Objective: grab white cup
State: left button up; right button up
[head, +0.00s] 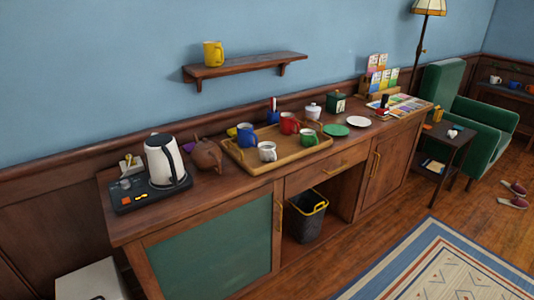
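A white cup (267,152) stands upright near the front edge of a wooden tray (256,167) on the sideboard. Behind and beside it on the tray are a blue mug (246,135), a red mug (289,124) and a green mug (309,137). Another small white cup (495,79) stands on a far shelf at the right edge. Neither of my grippers is in the head view.
A white kettle (165,160) on a dark base and a brown teapot (207,155) stand left of the tray. A green plate (336,130) and a white plate (358,122) lie right of it. Open floor and a patterned rug (440,265) lie in front.

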aim_at(269, 154)
jog(key=i+l+u, duration=0.25)
jog(key=l, duration=0.15)
jog(key=i+l+u, duration=0.1)
jog(key=l+u, duration=0.15)
jog(key=i+l+u, duration=0.1)
jog(key=l+u, duration=0.15)
jog(key=l, duration=0.3)
jog(key=l+u, duration=0.25)
jog(key=l, duration=0.2)
jog(key=i, duration=0.05)
